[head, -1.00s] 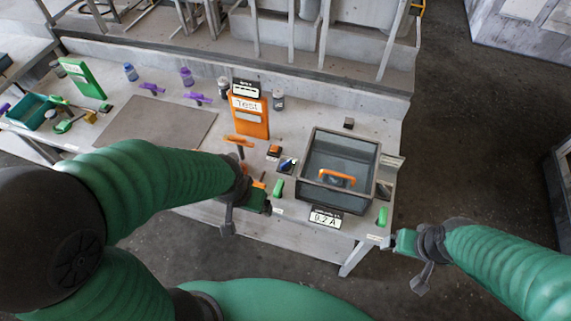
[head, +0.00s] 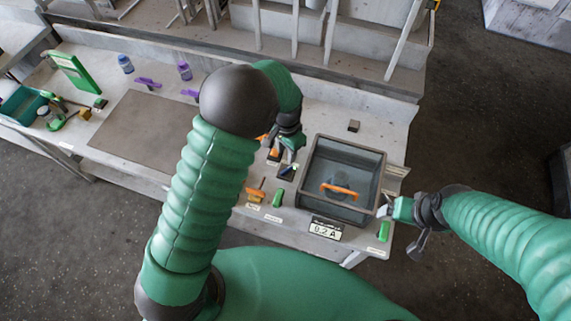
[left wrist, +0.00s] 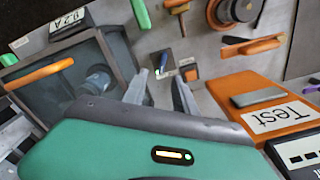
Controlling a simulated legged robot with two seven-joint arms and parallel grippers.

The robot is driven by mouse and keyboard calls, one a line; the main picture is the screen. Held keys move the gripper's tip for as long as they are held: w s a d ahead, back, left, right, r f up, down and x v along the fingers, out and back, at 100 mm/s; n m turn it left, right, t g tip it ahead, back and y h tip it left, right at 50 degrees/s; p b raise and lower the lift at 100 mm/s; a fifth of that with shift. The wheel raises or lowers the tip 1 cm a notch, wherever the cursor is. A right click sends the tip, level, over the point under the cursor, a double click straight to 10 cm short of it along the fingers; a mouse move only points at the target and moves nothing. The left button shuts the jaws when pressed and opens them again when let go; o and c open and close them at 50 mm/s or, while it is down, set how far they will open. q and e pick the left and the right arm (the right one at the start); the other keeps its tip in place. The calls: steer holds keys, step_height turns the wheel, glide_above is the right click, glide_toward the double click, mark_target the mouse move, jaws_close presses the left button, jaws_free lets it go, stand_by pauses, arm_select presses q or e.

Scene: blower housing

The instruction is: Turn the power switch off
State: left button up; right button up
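A small dark switch plate with a blue and white lever (head: 288,171) sits on the bench just left of the glass-topped box. In the left wrist view the switch (left wrist: 162,66) shows a blue lever and a small green light. My left gripper (head: 291,147) is above and just behind it in the head view. In the left wrist view its fingers (left wrist: 160,93) are apart and empty, with the switch beyond and between them. My right gripper (head: 385,211) is at the box's front right corner; its fingers are too small to judge.
The box (head: 345,146) has an orange handle (head: 340,190) and a "0.2 A" display (head: 325,229). The orange "Test" panel (left wrist: 250,90) is close to the left gripper.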

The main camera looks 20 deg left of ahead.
arm_select(q)
glide_above(286, 169)
steer(key=f, duration=0.5)
steer(key=f+p, duration=0.1)
steer(key=f, duration=0.2)
steer(key=shift+d+f, duration=0.1)
steer(key=shift+d, duration=0.25)
steer(key=f, duration=0.2)
steer(key=a+f, duration=0.1)
steer(key=f, duration=0.1)
steer(key=shift+w+f, duration=0.15)
steer(key=shift+f, duration=0.05)
steer(key=shift+s+f, duration=0.15)
steer(key=shift+s, duration=0.2)
steer(key=shift+w+d, duration=0.15)
steer(key=shift+d, duration=0.1)
steer(key=shift+w+d+f, duration=0.1)
steer(key=shift+c, duration=1.2)
steer(key=c, duration=0.5)
arm_select(e)
steer(key=shift+w+r, duration=0.5)
steer(key=shift+w, duration=0.4)
arm_select(q)
steer(key=shift+a, duration=0.2)
